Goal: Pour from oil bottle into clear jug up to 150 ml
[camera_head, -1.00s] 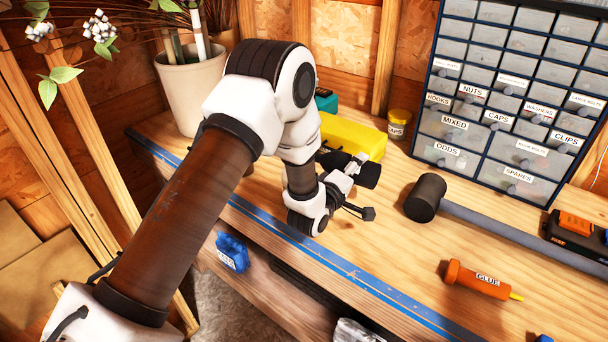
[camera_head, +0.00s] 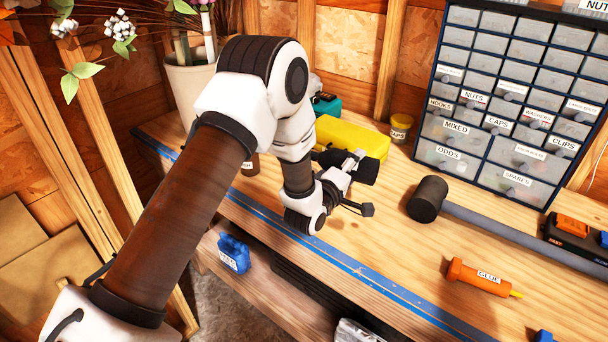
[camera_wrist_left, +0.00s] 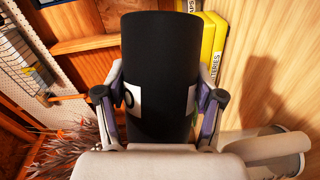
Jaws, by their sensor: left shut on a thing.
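My left gripper (camera_head: 347,172) is over the bench, partly hidden by its own wrist. It is shut on a black cylinder, which I take for the oil bottle (camera_head: 364,171). In the left wrist view the bottle (camera_wrist_left: 160,60) stands out large between the fingers (camera_wrist_left: 160,100), with pale label edges at its sides. Its neck and opening cannot be made out. A brown labelled object (camera_head: 250,165) shows partly behind my left arm. I cannot make out a clear jug or any liquid. My right gripper is not in view.
A yellow case (camera_head: 352,138) and a small yellow-lidded jar (camera_head: 401,127) stand behind the gripper. A mallet (camera_head: 427,198), a glue tube (camera_head: 480,277) and a drawer cabinet (camera_head: 480,165) are to the right. The bench front (camera_head: 390,260) has free room.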

